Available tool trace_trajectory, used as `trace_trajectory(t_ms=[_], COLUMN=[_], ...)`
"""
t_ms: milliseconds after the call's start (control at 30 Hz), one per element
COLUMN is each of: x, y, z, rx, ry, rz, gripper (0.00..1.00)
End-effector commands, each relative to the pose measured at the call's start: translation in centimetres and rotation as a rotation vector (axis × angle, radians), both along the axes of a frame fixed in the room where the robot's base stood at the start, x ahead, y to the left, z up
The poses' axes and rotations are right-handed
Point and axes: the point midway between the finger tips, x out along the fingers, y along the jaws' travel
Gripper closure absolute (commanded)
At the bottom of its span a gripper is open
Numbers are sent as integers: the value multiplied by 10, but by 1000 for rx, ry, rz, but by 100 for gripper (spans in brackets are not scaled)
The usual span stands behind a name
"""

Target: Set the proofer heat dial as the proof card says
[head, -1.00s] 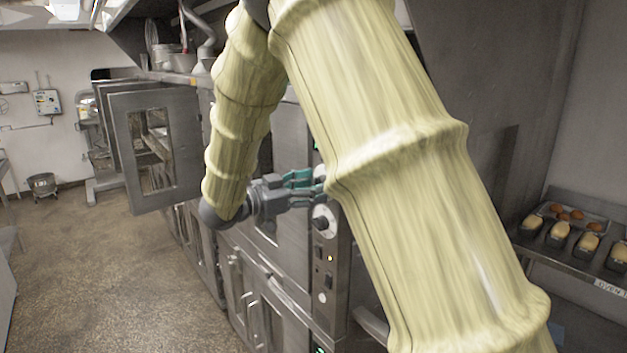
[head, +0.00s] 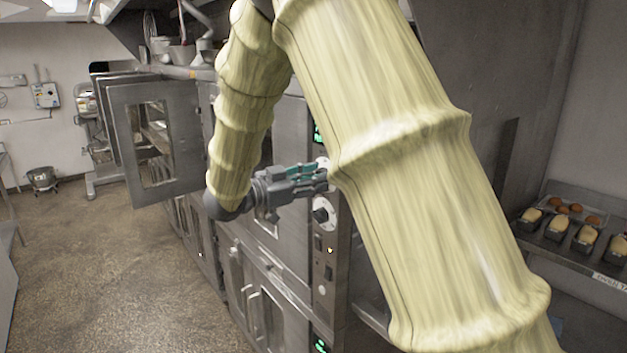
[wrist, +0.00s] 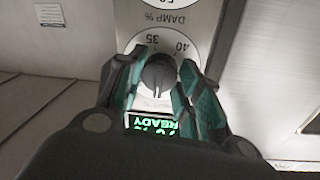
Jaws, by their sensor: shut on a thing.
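My gripper (head: 322,178) is at the upper dial of the proofer's control panel, with its teal fingers shut on the dark knob (wrist: 157,74). In the wrist view the fingers (wrist: 159,82) lie on either side of this knob, over a white scale plate (wrist: 128,47) marked 35 and 40. The knob's pointer is too dark to read. A green display (wrist: 153,124) showing READY upside down is partly hidden by my gripper. A "DAMP %" label lies between this dial and another scale. That lower dial (head: 321,215) is free. I cannot make out a proof card.
An oven-type door with a window (head: 157,145) stands open at the left. A shelf at the right holds loaf tins (head: 557,228) and a tray of round buns (head: 575,210). My own arm hides part of the panel.

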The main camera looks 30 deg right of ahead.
Motion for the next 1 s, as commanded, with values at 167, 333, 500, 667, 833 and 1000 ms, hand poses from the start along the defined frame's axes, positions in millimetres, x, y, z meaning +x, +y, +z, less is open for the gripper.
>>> trace_trajectory(t_ms=[167,333,500,667,833,1000], x=[0,0,0,0,-1,-1], y=[0,0,0,0,0,0], z=[-3,-5,-6,-6,-6,-6], rx=[4,12,23,32,41,51], ry=[-62,-162,-286,-407,-531,-654], rz=[1,0,0,1,0,0], gripper=[89,89,89,89,89,89])
